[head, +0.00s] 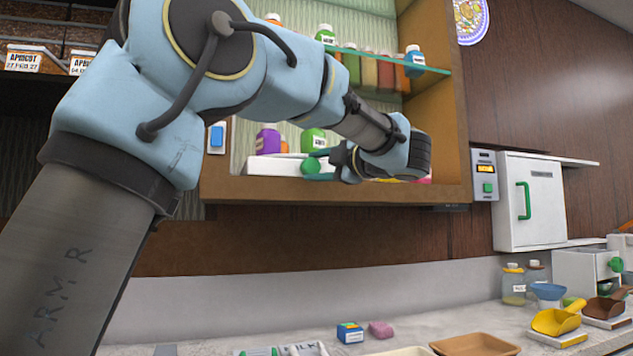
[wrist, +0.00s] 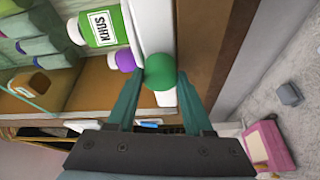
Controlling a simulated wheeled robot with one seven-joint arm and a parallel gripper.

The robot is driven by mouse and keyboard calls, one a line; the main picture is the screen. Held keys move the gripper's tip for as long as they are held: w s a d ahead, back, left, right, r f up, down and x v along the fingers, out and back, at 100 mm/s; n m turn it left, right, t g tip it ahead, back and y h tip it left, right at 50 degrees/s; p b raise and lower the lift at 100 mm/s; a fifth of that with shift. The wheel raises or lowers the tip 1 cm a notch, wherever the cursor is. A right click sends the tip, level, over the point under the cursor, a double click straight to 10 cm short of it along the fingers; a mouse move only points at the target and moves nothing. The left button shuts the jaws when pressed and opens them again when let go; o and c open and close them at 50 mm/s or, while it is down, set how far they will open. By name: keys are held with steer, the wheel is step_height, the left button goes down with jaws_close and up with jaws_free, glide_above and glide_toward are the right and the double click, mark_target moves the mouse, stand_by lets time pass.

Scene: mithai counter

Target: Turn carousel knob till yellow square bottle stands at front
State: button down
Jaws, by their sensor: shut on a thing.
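The round green carousel knob (head: 311,166) sticks out at the front of a white base (head: 262,166) in the wall cabinet. My gripper (head: 328,161) is at the knob, and in the wrist view its two teal fingers are shut on the green knob (wrist: 160,72). A purple bottle (head: 268,139) and a green bottle (head: 313,140) stand on or just behind the base. The green bottle reads KHUS in the wrist view (wrist: 98,28), with the purple bottle (wrist: 122,60) near it. I cannot make out a yellow square bottle; my arm hides part of the cabinet.
A glass shelf (head: 385,63) with several bottles and jars is above. The cabinet's wooden front edge (head: 330,190) runs just below my gripper. A white box with a green handle (head: 527,201) hangs at right. The counter below holds a yellow scoop (head: 557,319) and trays (head: 475,345).

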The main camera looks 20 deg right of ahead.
steer(key=shift+n+g+h+b, duration=0.3)
steer(key=shift+n+g+b, duration=0.6)
steer(key=shift+n, duration=0.9)
steer(key=shift+c, duration=1.5)
jaws_free()
steer(key=shift+r, duration=0.1)
steer(key=f+b+v, duration=0.1)
steer(key=v, duration=0.9)
steer(key=shift+s+r+b, duration=0.35)
steer(key=shift+s, duration=0.1)
